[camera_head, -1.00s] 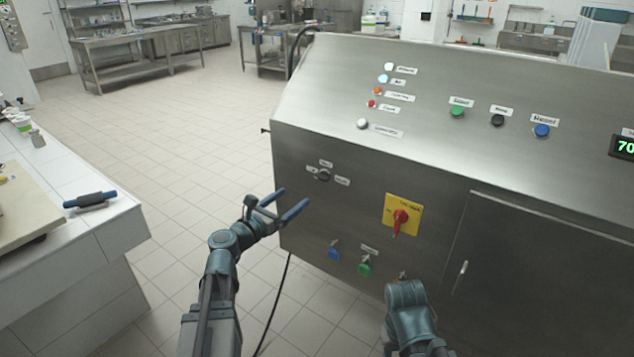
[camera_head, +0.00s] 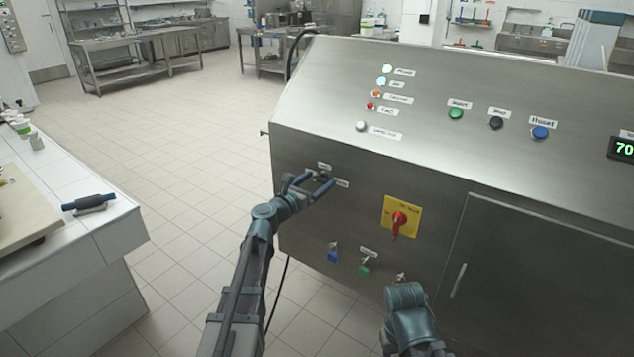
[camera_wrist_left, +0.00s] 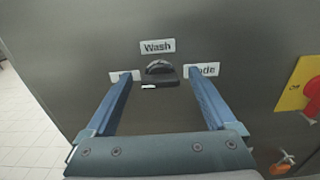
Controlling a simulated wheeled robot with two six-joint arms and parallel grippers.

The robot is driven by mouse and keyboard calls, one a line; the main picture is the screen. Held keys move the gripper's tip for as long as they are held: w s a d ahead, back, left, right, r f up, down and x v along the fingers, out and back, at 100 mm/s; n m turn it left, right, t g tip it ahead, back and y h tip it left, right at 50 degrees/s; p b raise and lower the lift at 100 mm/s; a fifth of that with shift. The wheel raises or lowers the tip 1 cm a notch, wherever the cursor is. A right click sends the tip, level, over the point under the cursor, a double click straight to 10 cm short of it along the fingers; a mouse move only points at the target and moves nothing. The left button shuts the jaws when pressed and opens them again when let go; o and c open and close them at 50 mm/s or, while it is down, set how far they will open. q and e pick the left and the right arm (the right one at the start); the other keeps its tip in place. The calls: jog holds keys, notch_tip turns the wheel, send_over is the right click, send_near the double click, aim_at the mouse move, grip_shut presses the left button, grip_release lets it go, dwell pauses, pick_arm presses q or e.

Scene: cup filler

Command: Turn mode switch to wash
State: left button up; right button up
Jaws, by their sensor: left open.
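The mode switch is a black knob (camera_wrist_left: 161,73) with a white mark at its lower left, on the steel panel in the left wrist view. A label reading Wash (camera_wrist_left: 157,46) is above it. A partly covered label is at its right, and another at its left is mostly hidden by a finger. My left gripper (camera_head: 314,183) is open at the panel, and in the left wrist view its blue fingers (camera_wrist_left: 160,78) stand either side of the knob with gaps. Contact is not visible.
A yellow plate with a red rotary switch (camera_head: 400,219) is right of my left gripper. Blue (camera_head: 332,256) and green (camera_head: 364,270) valve handles sit below. A white tiled counter (camera_head: 120,215) stands at the left, with open floor between it and the steel machine (camera_head: 400,155).

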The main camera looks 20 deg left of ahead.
pick_arm(q)
jog(key=c, duration=1.4)
jog(key=m, duration=0.4)
jog(key=shift+d+m, duration=0.1)
jog(key=shift+m, duration=0.3)
jog(key=m, duration=0.4)
jog(key=shift+s+f+m, duration=0.1)
jog(key=shift+m, duration=0.2)
jog(key=m, duration=0.4)
jog(key=shift+d, duration=0.1)
jog(key=shift+f+m, duration=0.15)
jog(key=shift+m, duration=2.15)
